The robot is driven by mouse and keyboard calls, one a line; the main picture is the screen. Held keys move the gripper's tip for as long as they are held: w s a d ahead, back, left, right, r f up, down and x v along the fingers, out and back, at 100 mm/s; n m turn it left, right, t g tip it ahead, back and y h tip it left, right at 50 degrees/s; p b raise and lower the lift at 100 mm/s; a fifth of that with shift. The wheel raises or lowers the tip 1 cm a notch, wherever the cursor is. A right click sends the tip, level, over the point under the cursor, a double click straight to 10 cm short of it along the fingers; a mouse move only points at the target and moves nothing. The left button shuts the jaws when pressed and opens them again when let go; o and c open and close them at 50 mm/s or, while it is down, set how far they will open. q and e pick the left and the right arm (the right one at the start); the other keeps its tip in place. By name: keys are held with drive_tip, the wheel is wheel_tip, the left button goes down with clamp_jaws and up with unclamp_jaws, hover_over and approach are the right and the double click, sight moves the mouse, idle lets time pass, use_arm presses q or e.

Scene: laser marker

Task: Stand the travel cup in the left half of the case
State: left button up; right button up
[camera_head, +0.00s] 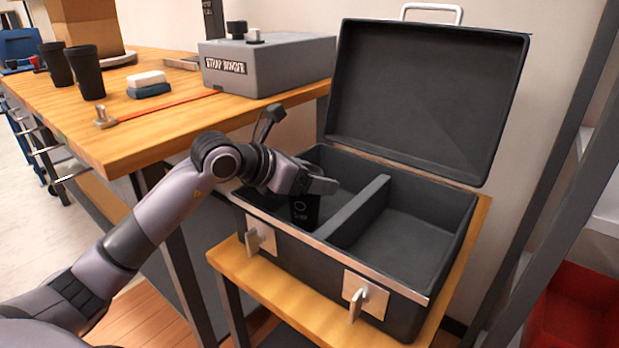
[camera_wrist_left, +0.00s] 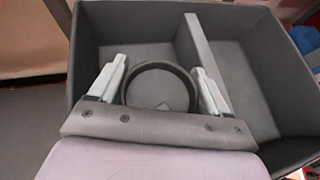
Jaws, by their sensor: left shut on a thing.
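The black travel cup (camera_head: 305,211) is upright inside the left half of the open case (camera_head: 330,245). My left gripper (camera_head: 318,186) is shut on the cup near its top. In the left wrist view the cup's round rim (camera_wrist_left: 160,88) shows between the two fingers of the left gripper (camera_wrist_left: 161,90). The case's divider (camera_head: 352,208) stands to the right of the cup, apart from it. I cannot tell whether the cup's base touches the case floor. My right gripper is not in view.
The case's right half (camera_head: 410,236) is empty. Its lid (camera_head: 428,95) stands open at the back. The case rests on a small wooden stand (camera_head: 260,285). A workbench at left holds a strap binder (camera_head: 268,65), two other black cups (camera_head: 86,72) and small blocks (camera_head: 148,84).

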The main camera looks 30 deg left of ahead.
use_arm(q)
drive_tip(key=shift+f, duration=0.15)
drive_tip(key=o, duration=0.7)
drive_tip(key=shift+c, duration=0.2)
drive_tip(key=shift+r, duration=0.3)
drive_tip(key=v, duration=1.2)
drive_tip(key=shift+p, duration=0.3)
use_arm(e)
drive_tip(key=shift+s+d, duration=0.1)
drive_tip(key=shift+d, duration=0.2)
